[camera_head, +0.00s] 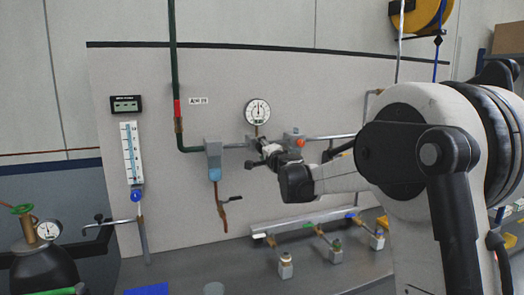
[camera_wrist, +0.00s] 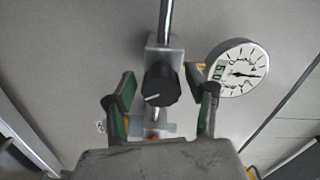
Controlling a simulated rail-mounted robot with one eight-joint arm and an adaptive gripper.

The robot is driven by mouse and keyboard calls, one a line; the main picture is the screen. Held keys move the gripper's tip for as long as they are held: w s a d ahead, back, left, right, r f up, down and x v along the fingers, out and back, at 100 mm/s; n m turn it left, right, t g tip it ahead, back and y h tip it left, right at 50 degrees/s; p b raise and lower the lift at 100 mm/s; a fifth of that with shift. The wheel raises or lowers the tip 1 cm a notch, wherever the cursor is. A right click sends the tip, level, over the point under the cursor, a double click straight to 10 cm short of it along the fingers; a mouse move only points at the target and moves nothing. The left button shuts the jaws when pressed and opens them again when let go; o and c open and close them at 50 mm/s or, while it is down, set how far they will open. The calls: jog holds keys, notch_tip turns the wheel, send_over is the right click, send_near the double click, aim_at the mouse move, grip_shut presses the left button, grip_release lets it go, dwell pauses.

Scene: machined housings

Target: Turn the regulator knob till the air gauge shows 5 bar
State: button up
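The round white air gauge (camera_head: 258,111) is on the wall panel above the regulator, its needle pointing about straight up. It also shows in the wrist view (camera_wrist: 236,70), with the needle toward picture right and a small green digital display that looks like 5.0, too small to be sure. The black regulator knob (camera_wrist: 161,84) with a white pointer line is on a grey regulator body (camera_wrist: 165,57). My gripper (camera_wrist: 160,90) is open, one finger on each side of the knob, with visible gaps. In the head view my gripper (camera_head: 258,158) covers the knob.
A flow meter (camera_head: 131,152) is further left. A bench (camera_head: 240,275) with small valve fittings lies below.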

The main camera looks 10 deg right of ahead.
jog(key=shift+s, duration=0.15)
jog(key=s+d, duration=0.1)
jog(key=s, duration=1)
jog(key=shift+s+d, duration=0.3)
jog(key=shift+d, duration=0.1)
jog(key=s+a+f+n+g+y, duration=0.1)
jog(key=s+a+f+n+g, duration=0.25)
jog(key=s, duration=0.65)
jog(key=s+a+n+g+y, duration=0.2)
jog(key=s+a+n, duration=0.35)
jog(key=s, duration=0.45)
jog(key=s+d+f+n+g+h, duration=0.2)
jog(key=s+d+f, duration=0.2)
jog(key=s+f, duration=0.3)
jog(key=s+d+f+n+g+h, duration=0.2)
jog(key=s+f, duration=0.6)
jog(key=s, duration=0.9)
jog(key=shift+s+d+g+h, duration=0.4)
jog(key=shift+d+g+h, duration=0.25)
jog(key=shift+d+h, duration=0.2)
